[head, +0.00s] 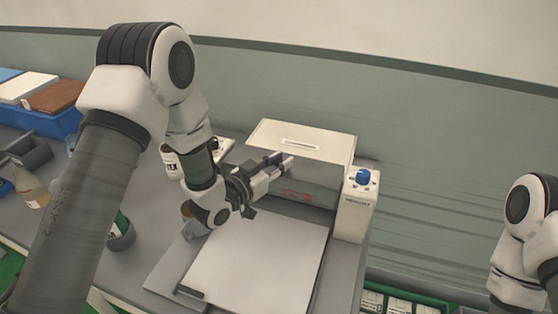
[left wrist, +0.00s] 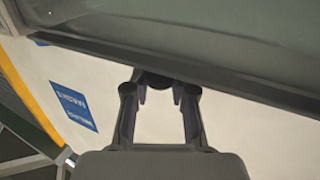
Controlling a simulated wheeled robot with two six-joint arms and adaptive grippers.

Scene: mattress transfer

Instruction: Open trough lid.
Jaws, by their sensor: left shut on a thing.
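The white machine with the trough has a pale lid (head: 312,133) with a narrow slot on its top, at the back of the bench in the head view. My left gripper (head: 286,161) reaches in from the left and is shut at the lid's front edge. In the left wrist view my left gripper (left wrist: 159,92) has its fingertips close together at a dark strip (left wrist: 215,78) along an edge; the exact grip is partly hidden.
A white side housing with a blue knob (head: 363,177) stands right of the lid. A flat white plate (head: 260,255) lies in front. Bottles, cups and a blue bin (head: 45,122) stand left. Green crates (head: 400,300) are below, right of the bench.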

